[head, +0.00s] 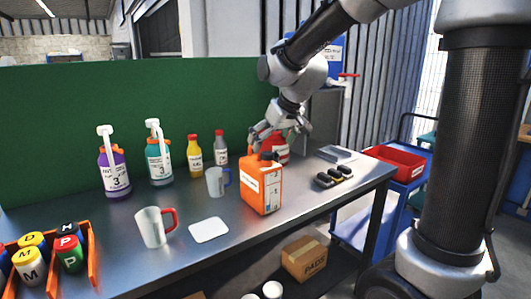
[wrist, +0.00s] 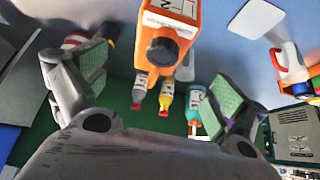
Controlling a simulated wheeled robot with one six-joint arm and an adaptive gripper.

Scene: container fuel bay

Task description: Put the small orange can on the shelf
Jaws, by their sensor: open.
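The orange can (head: 262,186), with a white label and dark cap, stands upright on the metal workbench (head: 185,255). In the wrist view the orange can (wrist: 183,42) shows at the top centre, between my spread fingers. My gripper (head: 272,132) is open and empty, above and behind the can, near a red container (head: 275,149) partly hidden behind the can. It also shows in the wrist view (wrist: 160,75). A dark lower shelf (head: 235,277) lies under the bench; I cannot tell whether it is the task's shelf.
Two pump bottles (head: 115,172), small yellow and grey bottles (head: 195,156), two mugs (head: 151,228) and a white card (head: 208,230) share the bench. An orange crate (head: 91,265) holds several lidded jars. A cardboard box (head: 304,260) sits underneath. A blue cart with a red bin (head: 397,162) stands right.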

